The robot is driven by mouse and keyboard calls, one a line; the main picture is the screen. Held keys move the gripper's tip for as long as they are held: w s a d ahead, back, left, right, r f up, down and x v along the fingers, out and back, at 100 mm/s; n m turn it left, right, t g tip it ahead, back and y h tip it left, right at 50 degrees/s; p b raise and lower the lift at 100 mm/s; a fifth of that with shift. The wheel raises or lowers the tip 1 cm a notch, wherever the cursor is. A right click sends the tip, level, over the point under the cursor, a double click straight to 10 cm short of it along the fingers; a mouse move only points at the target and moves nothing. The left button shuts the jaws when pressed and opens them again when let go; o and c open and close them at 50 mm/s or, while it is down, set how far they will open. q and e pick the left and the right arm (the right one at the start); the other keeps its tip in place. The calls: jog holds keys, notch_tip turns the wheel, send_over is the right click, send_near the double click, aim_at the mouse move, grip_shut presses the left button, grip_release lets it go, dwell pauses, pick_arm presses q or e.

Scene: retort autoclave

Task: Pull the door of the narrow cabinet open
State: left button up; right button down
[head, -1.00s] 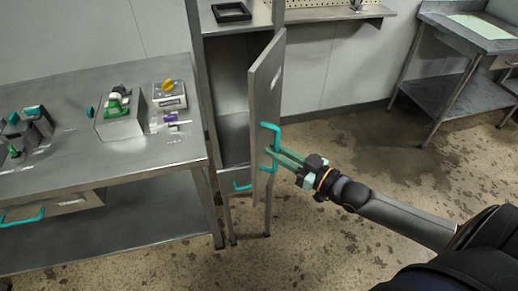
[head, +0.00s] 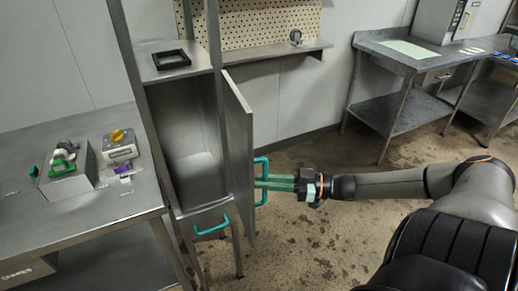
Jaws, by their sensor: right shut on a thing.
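The narrow cabinet (head: 180,130) stands left of centre in the head view. Its grey door (head: 237,150) is swung wide open, hinged on the right side, and the inside looks empty. A teal handle (head: 264,169) is fixed on the door's outer face. My right gripper (head: 264,182) is shut on this handle, its green fingers reaching in from the right. My left gripper is not in view.
Below the opening is a drawer with a teal handle (head: 212,227). A black frame (head: 171,59) lies on the cabinet top. A steel table (head: 120,205) with devices stands close on the left. A workbench (head: 390,68) stands back right. The floor between is clear.

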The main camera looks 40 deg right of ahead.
jog(key=shift+w+d+r, duration=0.2)
jog(key=shift+d+r, duration=0.05)
jog(key=shift+d, duration=0.1)
jog(key=c, duration=0.8)
grip_release()
jog(key=shift+a+f, duration=0.1)
jog(key=shift+f, duration=0.05)
jog(key=shift+c, duration=0.2)
jog(key=shift+s, duration=0.1)
jog(key=p+v, duration=0.3)
jog(key=v, duration=0.9)
jog(key=shift+s, duration=0.15)
jog(key=shift+f, duration=0.15)
